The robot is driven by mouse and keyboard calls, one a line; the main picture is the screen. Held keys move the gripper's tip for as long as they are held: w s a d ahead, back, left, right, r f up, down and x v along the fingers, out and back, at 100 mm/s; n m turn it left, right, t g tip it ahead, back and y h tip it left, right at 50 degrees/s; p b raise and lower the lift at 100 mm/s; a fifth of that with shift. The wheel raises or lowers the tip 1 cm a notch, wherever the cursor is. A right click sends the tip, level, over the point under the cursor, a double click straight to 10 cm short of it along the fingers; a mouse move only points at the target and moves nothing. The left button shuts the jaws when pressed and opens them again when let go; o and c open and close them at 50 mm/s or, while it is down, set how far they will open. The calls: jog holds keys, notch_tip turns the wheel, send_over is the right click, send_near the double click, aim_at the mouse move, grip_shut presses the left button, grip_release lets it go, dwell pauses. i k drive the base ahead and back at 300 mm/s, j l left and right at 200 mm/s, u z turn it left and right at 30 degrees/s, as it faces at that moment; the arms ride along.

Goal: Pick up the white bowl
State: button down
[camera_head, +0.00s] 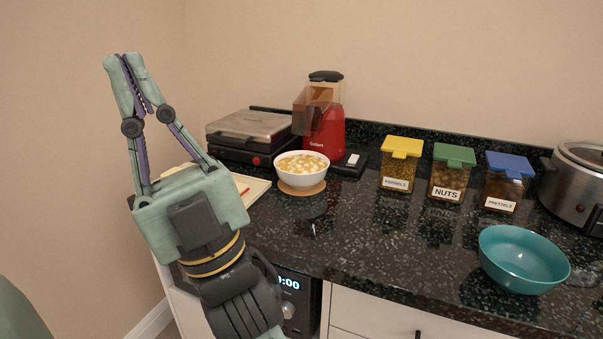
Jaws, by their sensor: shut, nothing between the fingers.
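The white bowl (302,176) stands upright on a round wooden coaster (301,190) on the dark speckled counter, left of the middle. It is full of pale popcorn-like pieces. My gripper (124,56) is raised to the left of the bowl, pointing up in the picture. Its fingertips are together and nothing is between them. It is apart from the bowl. No part of the bowl is hidden by my arm.
A red popcorn machine (324,132) and a grill press (248,131) stand behind the bowl. Three lidded jars (447,180), a teal bowl (523,261) and a steel cooker (580,187) stand right. A cutting board (250,188) is partly behind my gripper. Counter in front is clear.

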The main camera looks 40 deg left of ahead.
aim_at(299, 170)
jog(key=l+u, duration=0.1)
jog(key=u, duration=0.35)
jog(key=k+l+u, duration=0.1)
jog(key=u, duration=0.3)
jog(key=i+j+u, duration=0.1)
jog(key=i+u, duration=0.15)
jog(key=i, duration=0.65)
